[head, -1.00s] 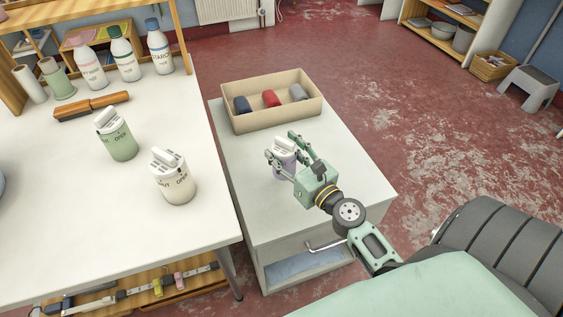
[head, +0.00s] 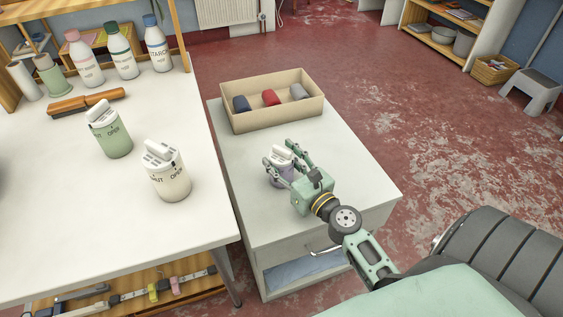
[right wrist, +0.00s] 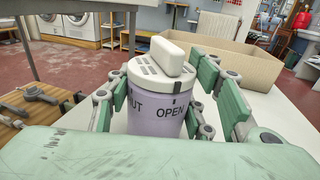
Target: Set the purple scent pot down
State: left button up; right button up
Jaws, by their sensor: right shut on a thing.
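The purple scent pot (head: 278,174) has a pale lilac body and a white slotted lid with a raised grip. My right gripper (head: 280,156) is shut around it, over the top of the low white cabinet (head: 240,190). In the right wrist view the pot (right wrist: 158,118) stands upright between the green fingers (right wrist: 165,82), with the word OPEN on its side. Its base is hidden, so I cannot tell whether it touches the cabinet top. My left gripper is not in view.
A tan box (head: 275,118) with several rolled cloths sits at the cabinet's back. On the white table (head: 60,210) to the left stand a cream pot (head: 170,182), a green pot (head: 115,142) and several bottles. The cabinet top is clear around the gripper.

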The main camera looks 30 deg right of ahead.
aim_at(289, 169)
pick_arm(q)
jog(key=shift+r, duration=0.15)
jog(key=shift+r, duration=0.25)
pick_arm(e)
jog(key=o, duration=1.2)
jog(key=shift+r, duration=0.1)
jog(key=s, duration=0.1)
jog(key=s+b, duration=0.1)
jog(key=s, duration=0.3)
jog(key=shift+s+f+b, duration=0.15)
jog(key=shift+f+b, duration=0.2)
jog(key=shift+b, duration=0.05)
jog(key=s, duration=0.3)
jog(key=s+b, duration=0.1)
jog(key=s, duration=0.1)
jog(key=shift+s+d+r+b, duration=0.15)
jog(key=shift+s+b, duration=0.15)
jog(key=shift+s, duration=0.1)
jog(key=shift+s+r, duration=0.15)
jog(key=shift+s, duration=0.3)
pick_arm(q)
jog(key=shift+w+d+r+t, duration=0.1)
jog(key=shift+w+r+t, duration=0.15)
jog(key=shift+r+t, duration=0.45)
